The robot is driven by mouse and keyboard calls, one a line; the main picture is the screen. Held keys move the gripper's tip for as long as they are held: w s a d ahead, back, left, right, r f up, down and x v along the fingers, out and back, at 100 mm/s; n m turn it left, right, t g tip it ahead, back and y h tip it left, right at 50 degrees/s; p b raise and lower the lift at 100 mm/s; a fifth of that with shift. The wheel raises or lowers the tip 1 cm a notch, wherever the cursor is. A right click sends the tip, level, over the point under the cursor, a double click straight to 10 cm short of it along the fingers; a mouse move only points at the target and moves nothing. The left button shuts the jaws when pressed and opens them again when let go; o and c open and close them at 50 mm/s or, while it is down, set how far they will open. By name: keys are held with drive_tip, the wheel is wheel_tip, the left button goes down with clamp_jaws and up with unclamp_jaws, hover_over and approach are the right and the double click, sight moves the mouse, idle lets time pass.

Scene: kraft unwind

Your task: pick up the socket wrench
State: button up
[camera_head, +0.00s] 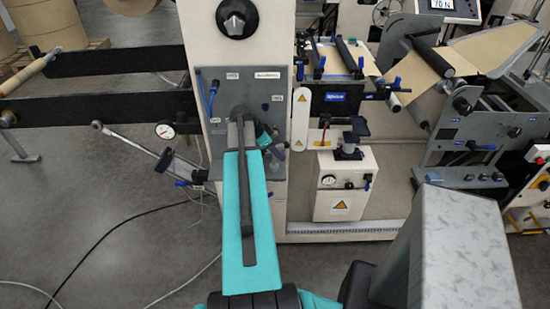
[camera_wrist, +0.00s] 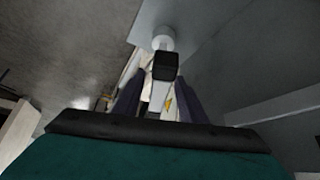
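I cannot clearly make out the socket wrench in either view. In the wrist view, my gripper (camera_wrist: 161,88) has its two dark fingers spread apart. A black block (camera_wrist: 165,66) with a pale round piece (camera_wrist: 163,43) beyond it shows between the fingertips; I cannot tell whether it is part of the wrench. In the head view, my gripper (camera_head: 270,145) is in front of the grey panel (camera_head: 218,140), mostly hidden by my teal arm. A thin blue-handled item (camera_head: 210,95) shows on that panel, too small to name.
A white machine column (camera_head: 262,45) stands behind the panel. Cables lie on the open floor at left.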

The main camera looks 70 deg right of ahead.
drive_tip(key=shift+s+d+f, duration=0.2)
drive_tip(key=shift+f, duration=0.25)
drive_tip(key=shift+c, duration=0.3)
clamp_jaws()
